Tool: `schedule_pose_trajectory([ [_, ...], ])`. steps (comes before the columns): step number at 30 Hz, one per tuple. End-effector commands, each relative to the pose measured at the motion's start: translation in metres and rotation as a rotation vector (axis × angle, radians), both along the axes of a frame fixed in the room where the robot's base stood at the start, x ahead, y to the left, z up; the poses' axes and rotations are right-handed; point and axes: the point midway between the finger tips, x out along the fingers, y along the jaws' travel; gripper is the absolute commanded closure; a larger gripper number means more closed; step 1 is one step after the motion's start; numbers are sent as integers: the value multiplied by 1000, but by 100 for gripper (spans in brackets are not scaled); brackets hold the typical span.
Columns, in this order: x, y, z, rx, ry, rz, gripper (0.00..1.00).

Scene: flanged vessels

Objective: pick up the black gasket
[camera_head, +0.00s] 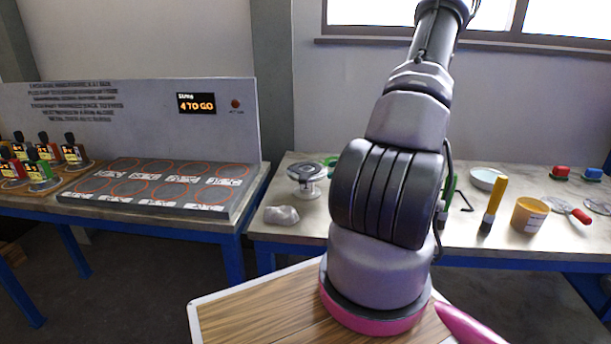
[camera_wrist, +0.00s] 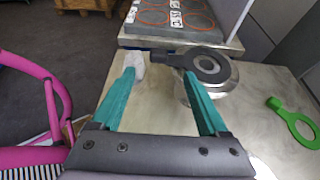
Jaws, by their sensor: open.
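In the wrist view, a dark grey-black ring with a tab pointing left, which looks like the black gasket (camera_wrist: 228,72), sits on top of a pale flanged vessel (camera_wrist: 223,92). The vessel also shows in the head view (camera_head: 306,173), on the bench left of my arm. My gripper (camera_wrist: 160,76) is open, with its two teal fingers spread apart. The ring is beyond the fingertips; its tab lies ahead of the gap and its round part is near the right fingertip. No contact can be made out. In the head view my arm hides the gripper.
A green tabbed ring (camera_wrist: 296,124) lies right of the vessel. A crumpled white cloth (camera_head: 282,215) lies at the bench's front left. A brush (camera_head: 494,205), yellow pot (camera_head: 529,214) and bowl (camera_head: 487,179) stand to the right. A board with marked circles (camera_head: 160,186) occupies the left table.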

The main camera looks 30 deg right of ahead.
Motion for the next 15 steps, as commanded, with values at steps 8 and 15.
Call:
schedule_pose_trajectory([
  [8,17,28,-13,0,2,4,22],
  [15,32,52,-22,-1,3,7,22],
])
